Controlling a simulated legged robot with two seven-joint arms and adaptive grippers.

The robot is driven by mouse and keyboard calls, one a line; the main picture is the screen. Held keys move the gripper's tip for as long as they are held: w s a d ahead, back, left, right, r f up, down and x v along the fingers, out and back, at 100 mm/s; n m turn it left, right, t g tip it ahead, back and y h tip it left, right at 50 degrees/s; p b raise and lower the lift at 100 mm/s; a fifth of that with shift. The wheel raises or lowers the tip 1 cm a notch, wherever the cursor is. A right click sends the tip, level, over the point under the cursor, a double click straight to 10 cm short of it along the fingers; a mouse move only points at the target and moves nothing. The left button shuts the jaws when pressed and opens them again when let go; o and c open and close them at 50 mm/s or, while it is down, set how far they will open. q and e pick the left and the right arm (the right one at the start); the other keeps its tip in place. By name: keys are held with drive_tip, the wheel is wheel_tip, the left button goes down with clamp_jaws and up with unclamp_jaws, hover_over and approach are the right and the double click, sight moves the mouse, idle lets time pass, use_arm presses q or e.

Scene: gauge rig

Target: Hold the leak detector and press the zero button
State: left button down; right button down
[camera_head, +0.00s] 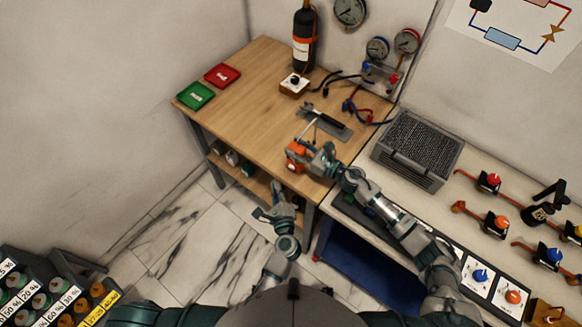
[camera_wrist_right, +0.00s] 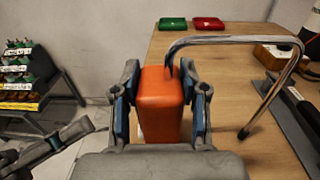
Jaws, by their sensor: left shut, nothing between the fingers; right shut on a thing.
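The leak detector is an orange box with a thin curved metal probe. In the head view the orange body (camera_head: 296,155) is at the wooden table's near edge, with my right gripper (camera_head: 308,157) on it. In the right wrist view the orange body (camera_wrist_right: 160,100) stands between the two fingers of my right gripper (camera_wrist_right: 160,105), which is shut on it. The metal probe (camera_wrist_right: 228,40) arches to the right. I cannot make out the zero button. My left gripper (camera_head: 273,203) is shut and empty, below and left of the detector, off the table's front edge.
The wooden table (camera_head: 245,105) holds a green tray (camera_head: 195,95), a red tray (camera_head: 222,75), a dark bottle (camera_head: 304,40) and a grey plate (camera_head: 328,122) with a black item. A grey ridged box (camera_head: 415,148) stands on the counter at right. The table's left middle is clear.

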drive_tip(key=c, duration=0.5)
unclamp_jaws()
drive_tip(key=shift+c, duration=0.2)
drive_tip(key=shift+d, duration=0.1)
drive_tip(key=v, duration=1.1)
drive_tip(key=shift+d, duration=0.4)
drive_tip(key=shift+s+f, duration=0.15)
drive_tip(key=shift+s, duration=0.05)
